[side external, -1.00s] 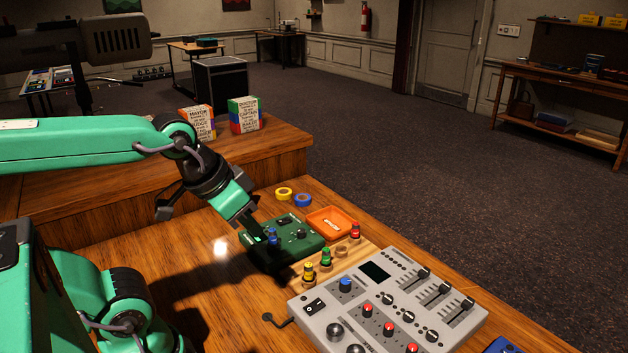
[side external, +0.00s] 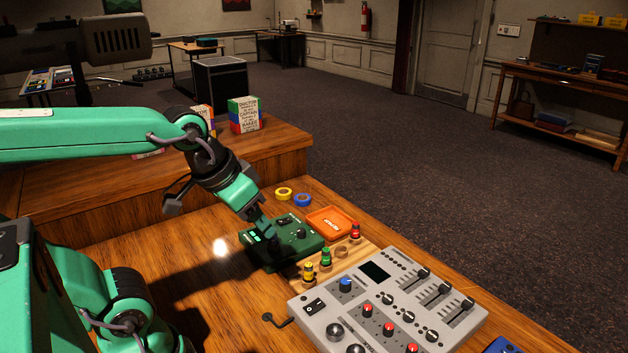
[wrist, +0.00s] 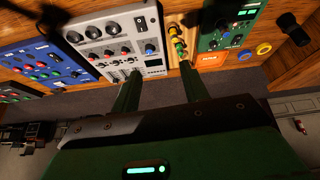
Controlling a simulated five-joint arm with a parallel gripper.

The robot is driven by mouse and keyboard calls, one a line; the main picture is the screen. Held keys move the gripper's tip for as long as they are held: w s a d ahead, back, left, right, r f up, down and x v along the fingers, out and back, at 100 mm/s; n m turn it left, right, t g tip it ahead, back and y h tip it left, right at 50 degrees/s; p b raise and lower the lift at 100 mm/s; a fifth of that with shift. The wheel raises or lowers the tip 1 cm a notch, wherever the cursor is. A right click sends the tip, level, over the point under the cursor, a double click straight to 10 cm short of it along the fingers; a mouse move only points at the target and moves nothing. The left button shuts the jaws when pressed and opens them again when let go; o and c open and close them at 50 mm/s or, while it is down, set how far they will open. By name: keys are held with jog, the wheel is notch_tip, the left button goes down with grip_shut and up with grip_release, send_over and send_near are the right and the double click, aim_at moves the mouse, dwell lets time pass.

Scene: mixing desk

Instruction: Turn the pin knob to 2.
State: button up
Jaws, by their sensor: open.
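The green box (side external: 272,257) stands on the desk behind the mixer, with a black round knob (side external: 301,233) on its right part and green lights on its left. The box also shows at the top right of the wrist view (wrist: 208,46), with its knob (wrist: 221,23). I cannot tell which control is the pin knob, and its numbers are too small to read. My gripper (side external: 267,230) is over the left middle of the green box and hides part of its top. In the wrist view my gripper (wrist: 160,70) has its fingers apart, with nothing seen between them.
A grey mixer (side external: 400,320) stands in front of the box. A wooden strip with yellow, green and red pegs (side external: 326,256) lies between them. An orange tray (side external: 329,219) and yellow and blue tape rolls (side external: 303,200) lie behind. Bare desk (side external: 190,250) is at the left.

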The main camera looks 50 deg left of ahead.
jog(key=w+a+n+g, duration=0.1)
jog(key=w+a+n, duration=0.25)
jog(key=w, duration=0.35)
jog(key=n+g, duration=0.4)
jog(key=n, duration=0.8)
send_over(301, 230)
jog(key=shift+m, duration=0.25)
jog(key=f, duration=1.3)
jog(key=shift+s+f, duration=0.2)
jog(key=shift+w+f, duration=0.15)
jog(key=shift+f, duration=3.7)
grip_shut()
